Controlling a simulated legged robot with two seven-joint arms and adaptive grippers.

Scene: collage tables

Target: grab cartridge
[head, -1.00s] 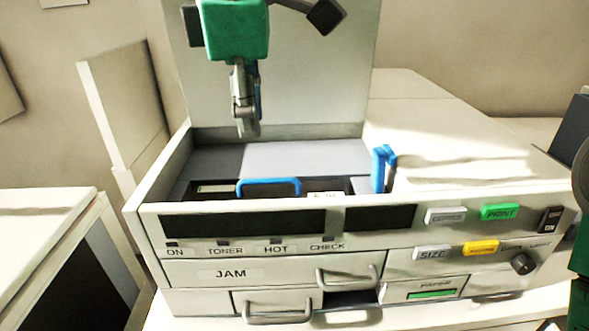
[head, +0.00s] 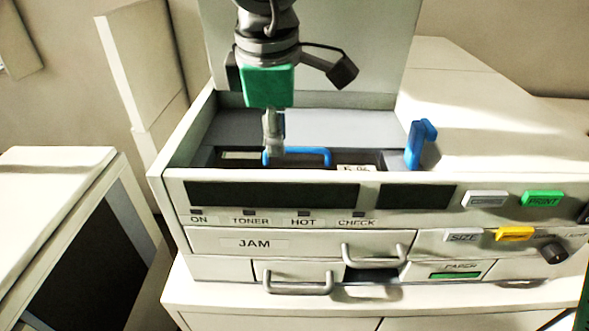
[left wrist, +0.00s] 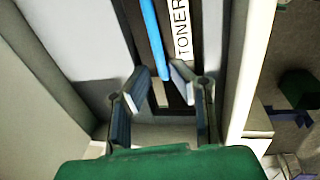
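The cartridge sits in the open bay of the copier (head: 230,218); its blue handle (head: 310,151) and part of its dark top show above the front wall. In the left wrist view my left gripper (left wrist: 157,84) is open, fingers apart, with the handle's near end between the fingertips. I cannot tell whether they touch it. My right gripper is not in view.
An upright blue lever (head: 419,145) stands at the bay's right side. The raised lid (head: 330,40) is behind my left arm. The copier's front wall has buttons and drawer handles. Another pale machine (head: 60,190) stands at the left.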

